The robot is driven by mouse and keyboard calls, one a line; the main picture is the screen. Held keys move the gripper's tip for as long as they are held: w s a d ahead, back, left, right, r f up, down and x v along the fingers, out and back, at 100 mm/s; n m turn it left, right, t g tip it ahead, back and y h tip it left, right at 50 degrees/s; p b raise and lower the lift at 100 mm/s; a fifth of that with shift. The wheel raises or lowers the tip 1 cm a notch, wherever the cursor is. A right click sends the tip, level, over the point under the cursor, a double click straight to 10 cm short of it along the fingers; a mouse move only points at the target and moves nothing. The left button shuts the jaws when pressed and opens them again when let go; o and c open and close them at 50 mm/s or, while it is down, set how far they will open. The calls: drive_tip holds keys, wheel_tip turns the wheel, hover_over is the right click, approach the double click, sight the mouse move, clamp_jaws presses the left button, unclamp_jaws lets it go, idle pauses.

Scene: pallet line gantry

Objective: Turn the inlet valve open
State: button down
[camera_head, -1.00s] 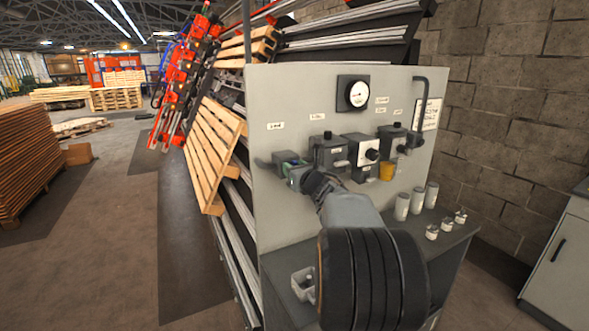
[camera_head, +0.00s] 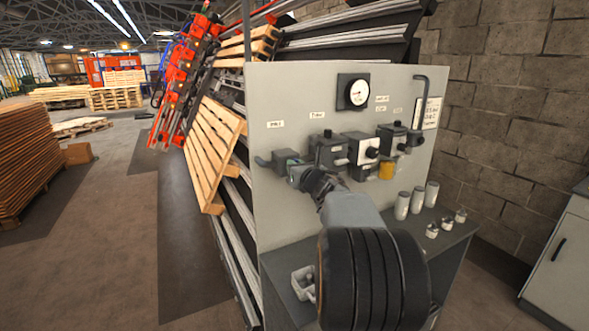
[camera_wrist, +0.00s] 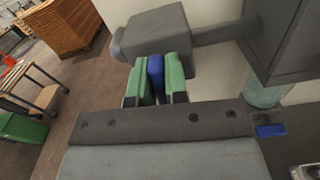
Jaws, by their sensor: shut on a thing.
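The inlet valve (camera_head: 285,157) is a grey block at the left of the upright panel, on a pipe. In the wrist view its grey body (camera_wrist: 152,35) is just beyond my fingertips. Its blue lever (camera_wrist: 156,70) stands between my two green fingers, which are shut on it. In the head view my gripper (camera_head: 298,172) is at the valve's lower right, and my wrist hides much of the lever. I cannot tell the valve's exact setting.
A round gauge (camera_head: 357,92) and several grey boxes (camera_head: 326,150) are right of the valve on the panel (camera_head: 290,90). A yellow cup (camera_head: 386,170) hangs below them. Grey cylinders (camera_head: 402,206) and a small white tray (camera_head: 302,284) stand on the bench below.

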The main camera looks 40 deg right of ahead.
drive_tip(key=m+b, duration=0.1)
drive_tip(key=m, duration=0.3)
drive_tip(key=shift+d+f, duration=0.1)
drive_tip(key=shift+d, duration=0.1)
drive_tip(key=m, duration=0.5)
drive_tip(key=shift+d, duration=0.15)
drive_tip(key=shift+s+d+f+m+p, duration=0.15)
drive_tip(key=shift+m+p, duration=0.1)
drive_tip(key=shift+m, duration=1)
drive_tip(key=shift+w+a+f+m+p, duration=0.1)
drive_tip(key=shift+m+p, duration=0.15)
drive_tip(key=shift+m, duration=1.05)
drive_tip(key=shift+s+d+f+m+p, duration=0.15)
drive_tip(key=shift+m+p, duration=0.1)
drive_tip(key=shift+m, duration=1)
drive_tip(key=shift+w+a+m, duration=0.1)
drive_tip(key=shift+m, duration=0.2)
drive_tip(key=c, duration=1.1)
unclamp_jaws()
drive_tip(key=s, duration=0.4)
drive_tip(key=s+a+b, duration=0.1)
drive_tip(key=s, duration=0.4)
drive_tip(key=s+a+b, duration=0.1)
drive_tip(key=s, duration=0.3)
drive_tip(key=shift+s, duration=0.35)
